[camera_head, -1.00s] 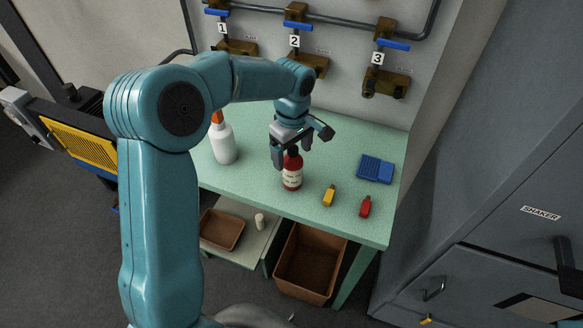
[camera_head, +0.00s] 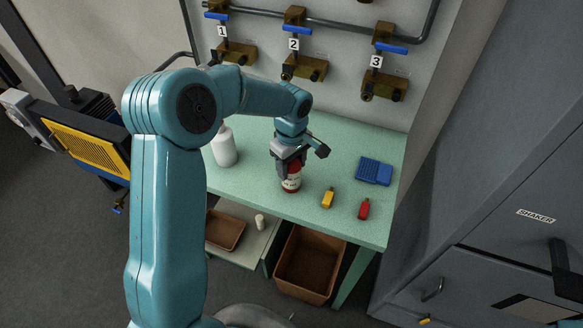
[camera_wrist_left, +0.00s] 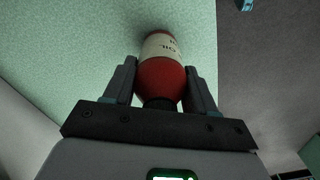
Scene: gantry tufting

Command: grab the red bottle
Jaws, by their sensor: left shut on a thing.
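The red bottle (camera_head: 291,184) with a cream label stands upright on the green table (camera_head: 330,222). My left gripper (camera_head: 290,168) comes down from above and is shut on its upper part, hiding the cap in the head view. In the left wrist view the red bottle (camera_wrist_left: 161,76) sits between the two fingers of my left gripper (camera_wrist_left: 160,84), with its red shoulder and part of the label showing. My right gripper is not in view.
A white bottle (camera_head: 224,148) stands left on the table, partly behind my arm. A yellow item (camera_head: 328,198), a small red item (camera_head: 364,209) and a blue box (camera_head: 374,170) lie to the right. Numbered valves (camera_head: 305,67) line the wall behind. Brown bins (camera_head: 309,266) sit below.

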